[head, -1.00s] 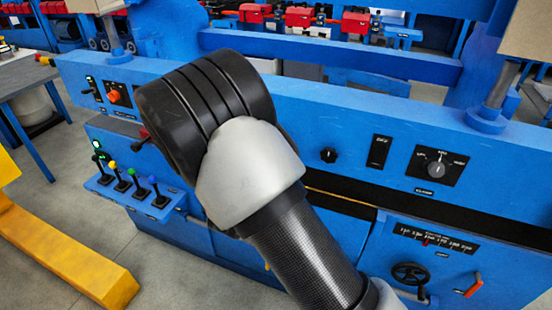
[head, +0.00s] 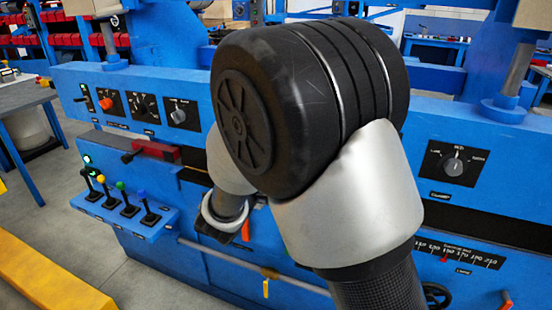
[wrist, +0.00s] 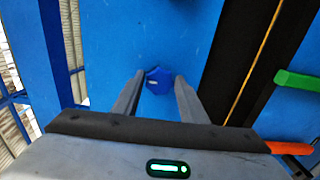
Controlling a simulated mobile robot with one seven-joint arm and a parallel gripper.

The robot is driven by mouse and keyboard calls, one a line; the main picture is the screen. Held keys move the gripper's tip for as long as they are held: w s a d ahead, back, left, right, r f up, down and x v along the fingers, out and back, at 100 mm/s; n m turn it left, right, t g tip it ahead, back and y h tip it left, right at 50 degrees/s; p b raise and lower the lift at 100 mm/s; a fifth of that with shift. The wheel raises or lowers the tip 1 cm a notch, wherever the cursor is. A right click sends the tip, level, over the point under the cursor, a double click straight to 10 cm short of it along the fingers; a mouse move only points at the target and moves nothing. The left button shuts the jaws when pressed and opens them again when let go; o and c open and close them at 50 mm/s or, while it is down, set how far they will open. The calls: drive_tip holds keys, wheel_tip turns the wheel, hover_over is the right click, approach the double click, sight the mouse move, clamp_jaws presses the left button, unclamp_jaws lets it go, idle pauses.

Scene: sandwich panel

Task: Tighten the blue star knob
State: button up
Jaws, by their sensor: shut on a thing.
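The blue star knob (wrist: 158,80) sits on the blue panel and shows in the wrist view between the tips of the two grey fingers. My gripper (wrist: 159,76) is shut on the knob, one finger on each side of it. In the head view my gripper points toward the machine front, mostly behind my own arm. The knob is hidden there.
In the wrist view a green bar (wrist: 297,80) and an orange bar (wrist: 290,148) stick out on the right. In the head view, small levers (head: 118,198) stand on a ledge at left. A yellow rail (head: 50,268) lies on the floor.

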drive_tip(key=shift+o, duration=0.2)
idle(0.3)
drive_tip(key=o, duration=1)
drive_tip(key=p+v, duration=0.1)
drive_tip(key=v, duration=1.6)
drive_tip(key=shift+s+p, duration=0.25)
drive_tip(key=shift+p, duration=0.1)
